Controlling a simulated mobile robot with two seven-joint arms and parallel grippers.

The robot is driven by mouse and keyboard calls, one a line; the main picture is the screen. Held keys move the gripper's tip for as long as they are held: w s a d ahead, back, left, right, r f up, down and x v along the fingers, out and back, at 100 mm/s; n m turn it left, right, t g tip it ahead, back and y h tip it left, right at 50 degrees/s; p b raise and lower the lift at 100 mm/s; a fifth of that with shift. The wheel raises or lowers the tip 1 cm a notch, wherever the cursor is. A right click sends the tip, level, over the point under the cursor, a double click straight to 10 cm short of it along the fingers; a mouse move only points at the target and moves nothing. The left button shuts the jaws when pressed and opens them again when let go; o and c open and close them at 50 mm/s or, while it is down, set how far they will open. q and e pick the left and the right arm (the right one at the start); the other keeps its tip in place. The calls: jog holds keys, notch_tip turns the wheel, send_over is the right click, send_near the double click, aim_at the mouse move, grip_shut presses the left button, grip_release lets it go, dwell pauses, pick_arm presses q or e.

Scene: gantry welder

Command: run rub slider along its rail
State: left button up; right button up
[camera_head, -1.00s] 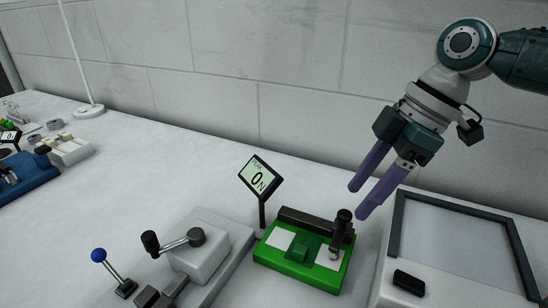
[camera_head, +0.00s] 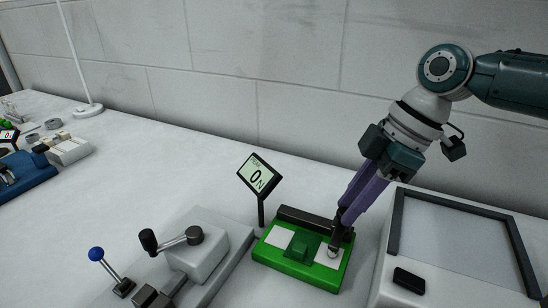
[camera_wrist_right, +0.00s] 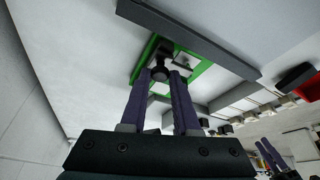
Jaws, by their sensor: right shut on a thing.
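The rub slider (camera_head: 334,248) is a dark upright knob on a small arm with a pale round tip. It stands at the right end of the dark rail (camera_head: 309,221) on a green base (camera_head: 267,252) with two white pads and a green block between them. My right gripper (camera_head: 345,215) reaches down from the upper right, its purple fingers shut on the slider's knob. In the right wrist view the knob (camera_wrist_right: 159,73) shows between the fingertips. The fingers hide much of the knob in the head view.
A display (camera_head: 259,177) reading 0 N stands on a post behind the base. A grey crank box (camera_head: 196,250) and a blue-knobbed lever (camera_head: 97,254) are at left. A framed panel (camera_head: 397,237) is close at right.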

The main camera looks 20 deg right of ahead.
grip_shut()
pick_arm(q)
jog(key=shift+a, duration=0.1)
dwell(0.4)
dwell(0.3)
